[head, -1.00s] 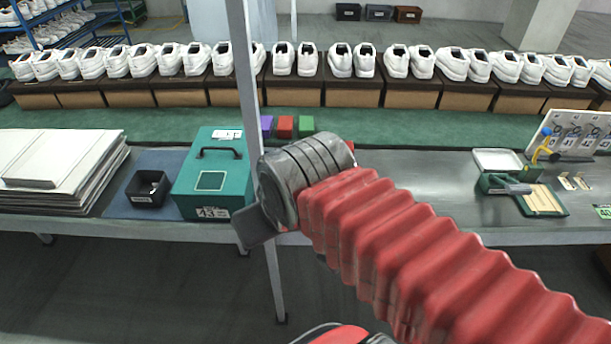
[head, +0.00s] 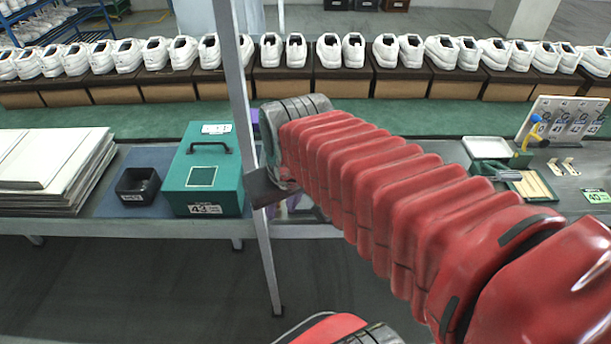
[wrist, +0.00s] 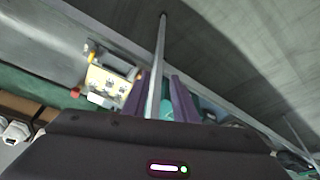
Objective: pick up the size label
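A small green card with a number on it, which looks like the size label (head: 597,196), lies on the grey bench at the far right of the head view. My gripper shows in the wrist view (wrist: 161,82) as two purple fingers standing apart with nothing held between them. In the head view it is mostly hidden behind my wrist, well to the left of the card, by the grey post (head: 250,150). I cannot make out the card in the wrist view.
The post stands in front of the bench, close to my wrist. A teal box (head: 226,190) marked 43, a black bin (head: 138,187) and stacked boards (head: 50,165) are left. A white tray (head: 487,148), a green tray (head: 520,190) and an upright board (head: 565,122) are right.

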